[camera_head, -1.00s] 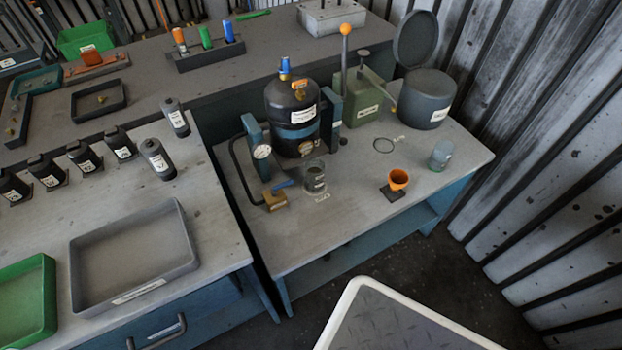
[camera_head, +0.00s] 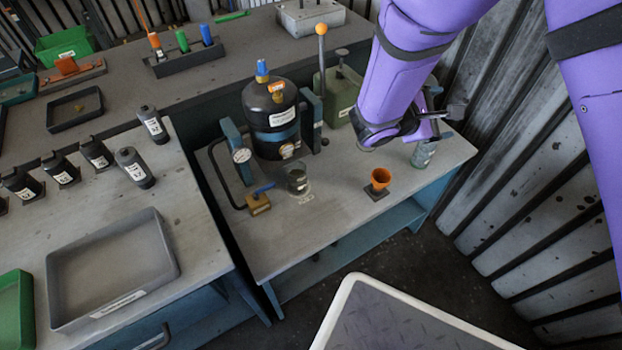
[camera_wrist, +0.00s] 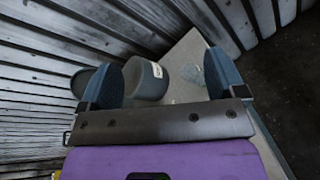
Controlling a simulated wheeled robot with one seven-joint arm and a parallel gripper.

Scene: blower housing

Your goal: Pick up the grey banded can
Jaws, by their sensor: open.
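My gripper (camera_wrist: 171,57) is open and empty, its two blue fingers spread in the wrist view. In the head view it is mostly hidden by my arm, above the right part of the small bench. I cannot tell for certain which object is the grey banded can. A small dark grey cylinder (camera_head: 297,181) stands mid-bench. Two grey bottles with white labels (camera_head: 134,168) (camera_head: 153,125) stand on the left bench.
A large grey pot (camera_wrist: 150,84) appears between my fingers in the wrist view, apart from them. A corrugated wall (camera_head: 520,190) is close on the right.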

